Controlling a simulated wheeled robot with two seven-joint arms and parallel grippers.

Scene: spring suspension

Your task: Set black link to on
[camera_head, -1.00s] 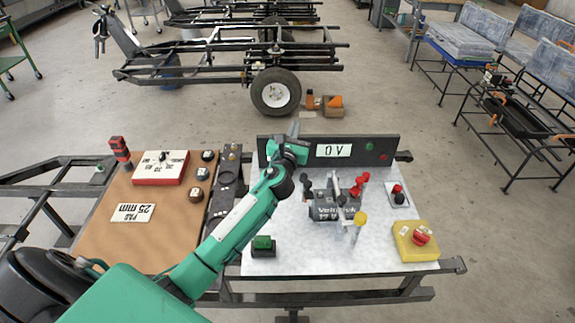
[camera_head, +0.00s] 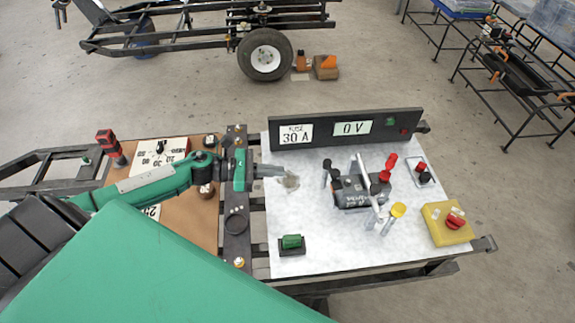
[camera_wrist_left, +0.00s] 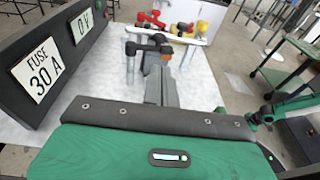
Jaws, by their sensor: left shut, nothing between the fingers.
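A dark battery (camera_head: 352,199) stands on the white board. Black-headed posts (camera_head: 327,170) rise at its left end and red ones (camera_head: 384,172) at its right; I take the black part to be the black link, but cannot tell whether it is on. In the left wrist view a black clamp-like part (camera_wrist_left: 147,48) shows just beyond my fingers. My left gripper (camera_head: 290,181) is shut and empty, above the board and left of the battery, apart from it in the head view. It also shows in the left wrist view (camera_wrist_left: 165,75). My right gripper is not in view.
A dark panel (camera_head: 307,142) reading "FUSE 30 A" and "0 V" stands along the board's back edge. The board's front middle is clear.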

